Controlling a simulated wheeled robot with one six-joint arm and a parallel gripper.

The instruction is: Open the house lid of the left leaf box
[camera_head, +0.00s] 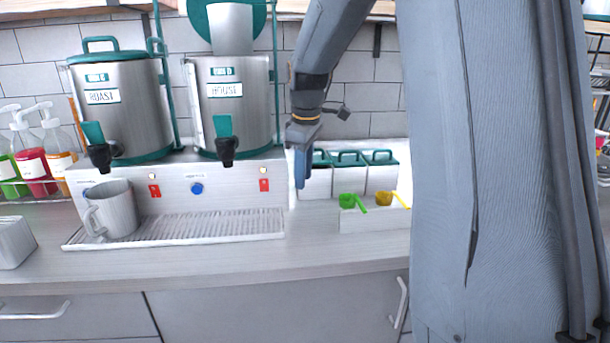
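Three white leaf boxes with teal lids and handles stand against the wall right of the dispenser. The left leaf box (317,184) is partly hidden by my gripper (300,184); its teal lid (321,158) appears closed. My gripper points down at the box's left front edge. I see its blue fingers nearly edge-on, so I cannot tell their opening or whether they touch the box. The dispenser labelled HOUSE (233,120) stands to the left.
The ROAST dispenser (122,120) has its teal lid on. A grey mug (112,210) stands on the drip tray (200,228). A holder (368,218) with green and yellow scoops sits before the leaf boxes. My arm blocks the right side. The front counter is clear.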

